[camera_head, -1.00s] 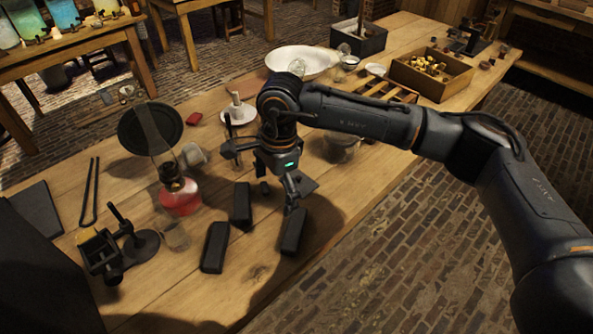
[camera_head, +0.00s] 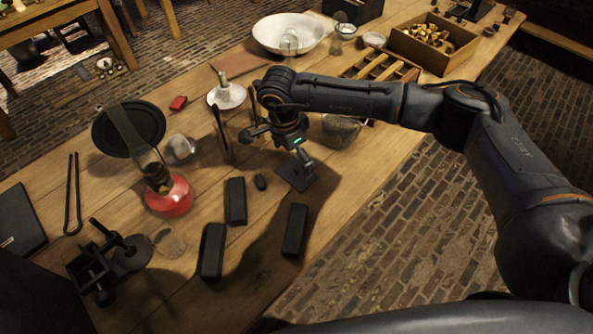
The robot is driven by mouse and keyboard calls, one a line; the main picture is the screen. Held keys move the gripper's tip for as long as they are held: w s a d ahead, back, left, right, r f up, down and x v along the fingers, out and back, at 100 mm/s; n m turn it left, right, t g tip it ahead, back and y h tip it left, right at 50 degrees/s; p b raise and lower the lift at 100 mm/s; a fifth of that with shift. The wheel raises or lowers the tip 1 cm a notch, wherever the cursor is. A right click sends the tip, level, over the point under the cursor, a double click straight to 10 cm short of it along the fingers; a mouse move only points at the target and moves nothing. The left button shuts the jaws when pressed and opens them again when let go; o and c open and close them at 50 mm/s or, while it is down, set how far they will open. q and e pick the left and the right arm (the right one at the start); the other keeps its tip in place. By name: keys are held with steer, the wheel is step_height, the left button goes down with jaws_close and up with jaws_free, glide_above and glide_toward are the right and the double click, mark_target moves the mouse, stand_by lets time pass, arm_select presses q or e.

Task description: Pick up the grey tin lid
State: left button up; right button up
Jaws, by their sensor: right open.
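I cannot clearly pick out the grey tin lid. A small pale grey disc (camera_head: 373,39) lies at the back near a glass jar; I cannot tell whether it is the lid. My right gripper (camera_head: 277,148) is open with nothing seen between its fingers. It hangs over the middle of the wooden table, with one finger close to a dark square plate (camera_head: 297,176). A grey bowl (camera_head: 341,131) is partly hidden behind my right arm. My left gripper is not in view.
Several black blocks (camera_head: 236,201) lie in front of the gripper. A red-based lamp (camera_head: 169,196), a grey cup (camera_head: 181,149) and a dark round plate (camera_head: 127,112) stand left. A white basin (camera_head: 262,35) and wooden box (camera_head: 402,42) are behind. The table's front is partly clear.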

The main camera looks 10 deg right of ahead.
mark_target(296, 169)
steer(key=f, duration=0.1)
steer(key=d+f+p, duration=0.1)
steer(key=f, duration=0.1)
steer(key=shift+w+f, duration=0.15)
steer(key=shift+f, duration=0.55)
steer(key=shift+w+f, duration=0.1)
steer(key=shift+f, duration=0.1)
steer(key=c, duration=1)
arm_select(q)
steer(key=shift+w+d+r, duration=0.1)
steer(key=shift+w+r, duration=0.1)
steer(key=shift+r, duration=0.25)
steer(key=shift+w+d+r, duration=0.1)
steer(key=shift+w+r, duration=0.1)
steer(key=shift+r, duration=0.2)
arm_select(e)
jaws_close()
